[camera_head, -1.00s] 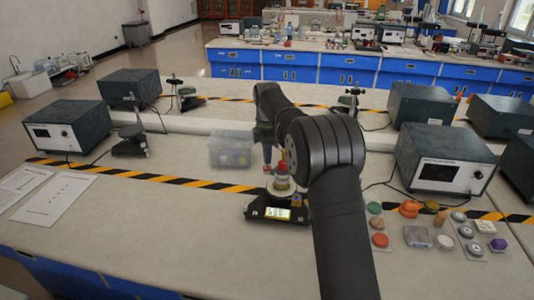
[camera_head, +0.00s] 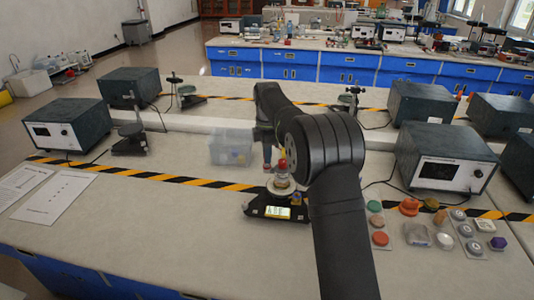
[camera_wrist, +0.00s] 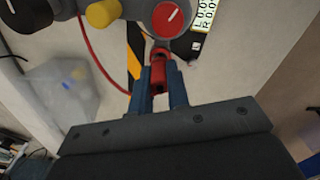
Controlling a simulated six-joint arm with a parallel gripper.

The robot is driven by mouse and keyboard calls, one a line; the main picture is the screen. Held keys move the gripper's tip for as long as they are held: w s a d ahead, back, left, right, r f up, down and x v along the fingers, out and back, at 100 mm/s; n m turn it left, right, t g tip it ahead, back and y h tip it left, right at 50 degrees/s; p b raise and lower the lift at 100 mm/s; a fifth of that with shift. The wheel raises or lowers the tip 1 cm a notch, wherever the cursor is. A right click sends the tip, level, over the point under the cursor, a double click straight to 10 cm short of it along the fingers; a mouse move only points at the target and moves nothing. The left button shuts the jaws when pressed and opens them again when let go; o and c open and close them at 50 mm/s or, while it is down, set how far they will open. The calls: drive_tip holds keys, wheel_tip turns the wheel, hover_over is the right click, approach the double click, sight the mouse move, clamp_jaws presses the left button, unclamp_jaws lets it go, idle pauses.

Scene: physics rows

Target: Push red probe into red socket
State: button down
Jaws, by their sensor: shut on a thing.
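My gripper (camera_wrist: 158,100) has blue fingers shut on a red probe (camera_wrist: 158,76), seen in the wrist view. The probe's far end meets a small reddish ring at the edge of a grey device (camera_wrist: 205,18); I cannot tell whether it is inside the socket or only against it. My arm hides part of this area.
A clear plastic bin (camera_head: 231,147) stands left of my gripper. A red cable (camera_wrist: 100,65) runs at the left in the wrist view. Several coloured parts (camera_head: 380,238) lie to the right. Dark instrument boxes (camera_head: 445,155) stand at both sides.

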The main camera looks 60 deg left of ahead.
drive_tip(key=shift+f, duration=0.75)
idle(0.5)
drive_tip(key=c, duration=1.1)
unclamp_jaws()
drive_tip(key=shift+o, duration=0.2)
drive_tip(key=shift+r, duration=3.75)
drive_tip(key=shift+f, duration=3.8)
drive_tip(key=shift+r, duration=0.1)
